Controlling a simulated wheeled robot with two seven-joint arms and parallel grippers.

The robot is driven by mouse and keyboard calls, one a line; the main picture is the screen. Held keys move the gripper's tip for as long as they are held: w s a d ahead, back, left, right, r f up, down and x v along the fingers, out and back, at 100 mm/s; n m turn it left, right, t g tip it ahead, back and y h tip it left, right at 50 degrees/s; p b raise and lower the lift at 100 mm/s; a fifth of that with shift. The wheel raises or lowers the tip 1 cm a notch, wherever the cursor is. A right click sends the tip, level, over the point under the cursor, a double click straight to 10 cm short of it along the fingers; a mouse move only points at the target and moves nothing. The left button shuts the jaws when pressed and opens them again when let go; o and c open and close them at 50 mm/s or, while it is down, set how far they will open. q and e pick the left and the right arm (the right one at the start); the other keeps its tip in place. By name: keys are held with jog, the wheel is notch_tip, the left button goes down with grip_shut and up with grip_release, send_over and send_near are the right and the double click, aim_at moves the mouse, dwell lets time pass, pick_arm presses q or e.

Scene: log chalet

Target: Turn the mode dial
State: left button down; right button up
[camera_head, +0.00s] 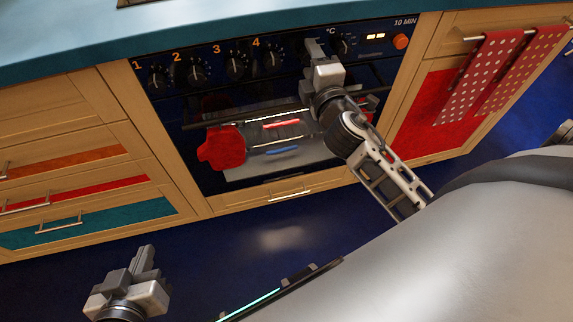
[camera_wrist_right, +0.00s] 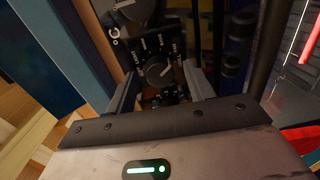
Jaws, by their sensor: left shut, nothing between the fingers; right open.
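The mode dial (camera_wrist_right: 160,70) shows in the right wrist view as a round black knob with a pale pointer and small white lettering around it. It sits on the dark oven panel. My right gripper (camera_wrist_right: 160,78) is open, with one finger to either side of the dial in that view; I cannot tell how far the tips are from the panel. In the head view my right gripper (camera_head: 316,52) is at the panel between dial 4 and the °C dial and covers most of the mode dial. My left gripper (camera_head: 145,257) is shut and empty, low over the floor.
Numbered dials, such as dial 4 (camera_head: 272,62), line the panel to the left. The °C dial (camera_head: 344,45) and an orange button (camera_head: 400,41) are to the right. The oven handle, a red mitt (camera_head: 221,147) and dotted towels (camera_head: 478,78) hang nearby.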

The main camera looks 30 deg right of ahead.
jog(key=s+a+n+p, duration=0.4)
jog(key=s+n, duration=1.1)
jog(key=s, duration=0.1)
jog(key=a+f+m+g+y+b, duration=0.3)
jog(key=a+f+m+g+b, duration=0.1)
jog(key=f+m, duration=0.6)
jog(key=a+f+m+g+y+b, duration=0.3)
jog(key=a+f+m+b, duration=0.3)
jog(key=f+m, duration=0.4)
jog(key=shift+s+a+f+m+g, duration=0.4)
jog(key=shift+a, duration=0.1)
